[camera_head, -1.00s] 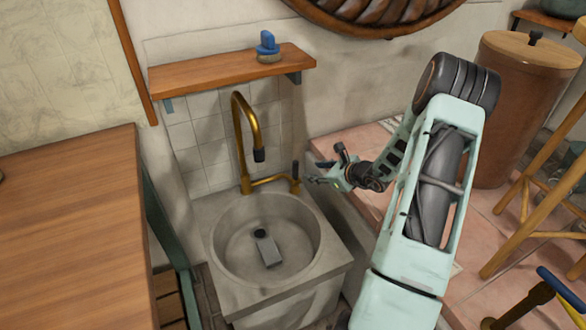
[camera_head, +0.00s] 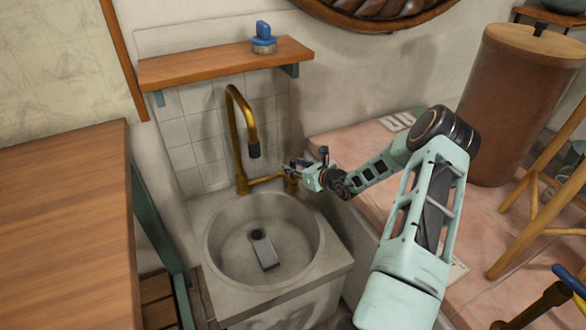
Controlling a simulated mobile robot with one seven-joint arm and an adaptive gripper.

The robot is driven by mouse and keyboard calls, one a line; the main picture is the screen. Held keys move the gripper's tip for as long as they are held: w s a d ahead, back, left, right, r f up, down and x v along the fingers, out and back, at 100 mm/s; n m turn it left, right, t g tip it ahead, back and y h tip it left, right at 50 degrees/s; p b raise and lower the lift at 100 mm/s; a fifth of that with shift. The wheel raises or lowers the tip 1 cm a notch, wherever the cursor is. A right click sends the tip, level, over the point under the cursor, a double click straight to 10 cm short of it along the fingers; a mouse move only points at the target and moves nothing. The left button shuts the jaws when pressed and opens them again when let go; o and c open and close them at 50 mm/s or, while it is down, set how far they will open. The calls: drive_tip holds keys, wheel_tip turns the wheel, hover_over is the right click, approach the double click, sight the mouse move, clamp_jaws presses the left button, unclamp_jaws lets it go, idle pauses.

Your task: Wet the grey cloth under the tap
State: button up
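A small grey rectangular piece, seemingly the grey cloth (camera_head: 264,251), lies in the bottom of the round stone sink (camera_head: 226,262), by the dark drain. The brass tap (camera_head: 235,135) arches over the sink, its dark nozzle (camera_head: 254,151) above the basin's back part. No water shows. A brass side pipe runs right from the tap's foot to the handle (camera_head: 292,184). My gripper (camera_head: 290,167) is at this handle's upper end, right of the nozzle. The fingers are small and overlap the handle, so whether they are open, or touch it, is unclear.
A wooden shelf (camera_head: 215,67) with a blue-handled brush (camera_head: 264,37) is above the tap. A wooden counter (camera_head: 65,220) stands left of the sink. A pink tiled ledge (camera_head: 365,145) is to the right, with a brown bin (camera_head: 515,105) and stool (camera_head: 545,215).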

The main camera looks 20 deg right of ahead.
drive_tip(key=shift+w+a+f, duration=0.1)
drive_tip(key=shift+w+f, duration=0.05)
drive_tip(key=shift+w, duration=0.3)
clamp_jaws()
